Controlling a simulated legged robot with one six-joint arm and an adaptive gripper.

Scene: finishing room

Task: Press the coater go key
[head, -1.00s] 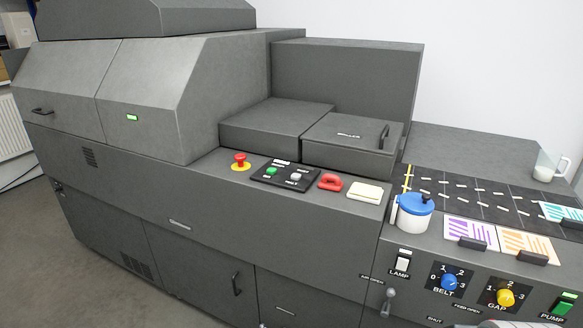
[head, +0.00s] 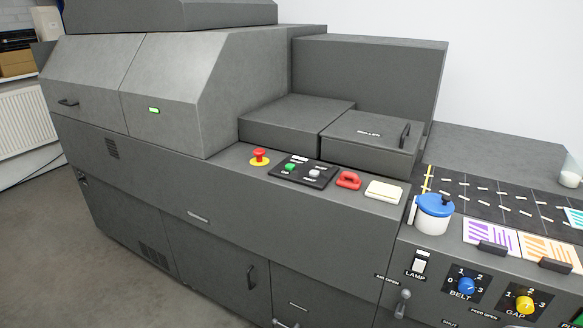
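The grey coater machine (head: 150,190) fills the left and middle of the head view. The green key seems to be labelled GO, but the print is very small. A red mushroom button (head: 259,155) on a yellow base stands left of the panel. My gripper does not show in this view.
Right of the panel are a red handle-shaped thing (head: 348,180) and a cream pad (head: 384,191). Further right are a blue-lidded white pot (head: 433,213), the LAMP switch (head: 419,263), and the BELT (head: 466,286) and GAP (head: 525,304) knobs. Grey floor (head: 60,235) is open at left.

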